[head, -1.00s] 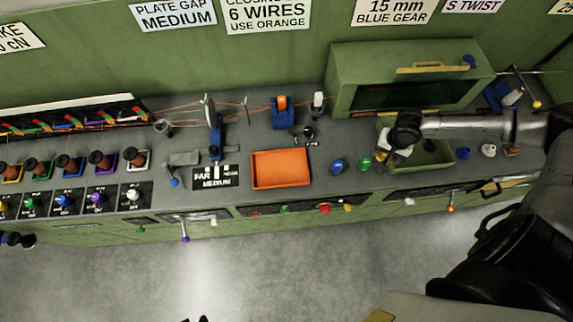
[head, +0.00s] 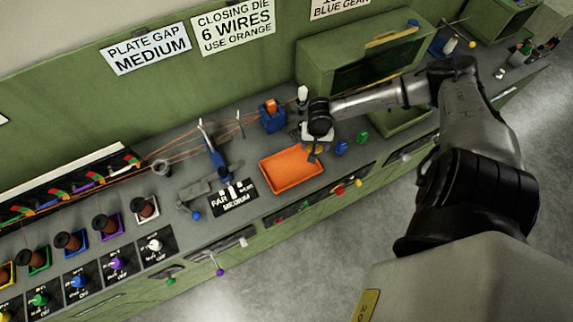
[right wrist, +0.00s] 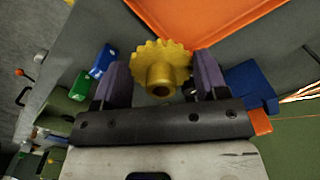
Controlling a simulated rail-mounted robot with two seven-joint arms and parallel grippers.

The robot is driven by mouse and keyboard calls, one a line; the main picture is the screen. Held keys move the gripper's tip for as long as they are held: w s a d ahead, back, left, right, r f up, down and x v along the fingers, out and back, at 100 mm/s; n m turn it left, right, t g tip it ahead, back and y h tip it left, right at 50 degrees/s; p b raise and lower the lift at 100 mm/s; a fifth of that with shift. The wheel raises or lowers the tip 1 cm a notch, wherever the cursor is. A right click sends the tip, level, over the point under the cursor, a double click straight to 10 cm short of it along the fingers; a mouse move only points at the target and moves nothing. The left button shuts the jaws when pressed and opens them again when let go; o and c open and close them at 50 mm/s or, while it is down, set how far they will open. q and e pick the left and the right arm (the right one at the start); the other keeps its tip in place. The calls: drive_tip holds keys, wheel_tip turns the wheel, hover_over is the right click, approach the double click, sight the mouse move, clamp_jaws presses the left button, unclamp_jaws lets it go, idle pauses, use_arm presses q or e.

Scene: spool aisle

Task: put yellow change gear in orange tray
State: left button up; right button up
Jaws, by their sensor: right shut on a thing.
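The yellow change gear (right wrist: 160,68) is toothed with a round hub and sits between the two fingers of my right gripper (right wrist: 158,82) in the right wrist view. In the head view, my right gripper (head: 314,152) is at the right end of the orange tray (head: 287,176), and the gear is mostly hidden there. The tray is shallow and looks empty. Its orange surface (right wrist: 205,15) also shows beyond the gear in the right wrist view. I cannot tell how high the gear is above the tray. My left gripper is not in view.
A blue gear (head: 341,148) and a green gear (head: 362,137) stand right of the tray. A blue holder with an orange piece (head: 272,117) is behind it. A green cabinet (head: 360,60) stands at the back right. A black label plate (head: 232,199) lies left of the tray.

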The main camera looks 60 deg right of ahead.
hover_over(291, 170)
wheel_tip(291, 170, down, 5)
drive_tip(key=shift+f, duration=0.15)
drive_tip(key=shift+w+f, duration=0.1)
drive_tip(key=shift+f, duration=1.95)
drive_tip(key=o, duration=1)
drive_tip(key=shift+f, duration=0.15)
